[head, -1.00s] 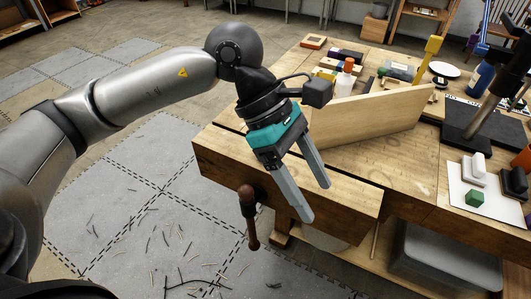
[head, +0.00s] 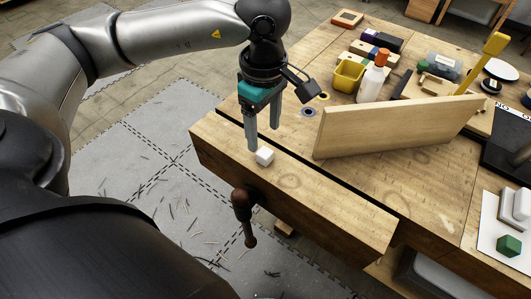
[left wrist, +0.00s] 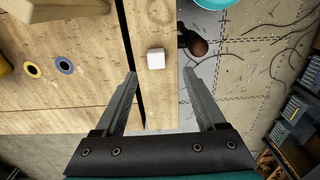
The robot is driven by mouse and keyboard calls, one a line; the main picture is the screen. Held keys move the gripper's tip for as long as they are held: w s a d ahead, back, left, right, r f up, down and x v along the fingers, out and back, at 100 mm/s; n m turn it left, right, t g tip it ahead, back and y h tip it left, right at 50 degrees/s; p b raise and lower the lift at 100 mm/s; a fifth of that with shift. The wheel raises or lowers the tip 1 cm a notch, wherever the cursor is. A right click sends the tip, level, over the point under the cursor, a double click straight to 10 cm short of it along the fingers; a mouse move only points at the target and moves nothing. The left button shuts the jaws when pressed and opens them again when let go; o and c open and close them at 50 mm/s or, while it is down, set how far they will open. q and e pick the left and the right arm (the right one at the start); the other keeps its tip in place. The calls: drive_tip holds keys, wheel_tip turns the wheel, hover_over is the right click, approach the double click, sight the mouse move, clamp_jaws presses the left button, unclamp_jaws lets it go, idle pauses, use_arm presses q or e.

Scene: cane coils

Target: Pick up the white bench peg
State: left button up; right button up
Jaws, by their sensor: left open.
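The white bench peg (head: 265,156) is a small white block on the front strip of the wooden bench, near its left end. It also shows in the left wrist view (left wrist: 156,59), ahead of the gap between my fingers. My left gripper (head: 264,138) is open and empty, pointing down just behind and beside the peg in the head view. In the left wrist view my left gripper (left wrist: 158,75) has its two fingers wide apart, with the peg between their lines and a little beyond the tips. My right gripper is not clearly in view.
A pale upright board (head: 395,127) stands on the bench to the right. A white bottle with an orange cap (head: 372,82) and a yellow bin (head: 348,75) stand behind. A vise handle (head: 243,212) hangs at the bench front. Bench top right of the peg is clear.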

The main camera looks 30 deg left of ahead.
sight(265, 152)
use_arm(q)
drive_tip(key=shift+f, duration=1.75)
drive_tip(key=f, duration=0.4)
drive_tip(key=shift+w+a+f+b, duration=0.15)
drive_tip(key=shift+w+f+b, duration=0.15)
drive_tip(key=shift+f, duration=0.1)
clamp_jaws()
use_arm(e)
drive_tip(key=shift+w+f, duration=0.35)
drive_tip(key=shift+w, duration=0.35)
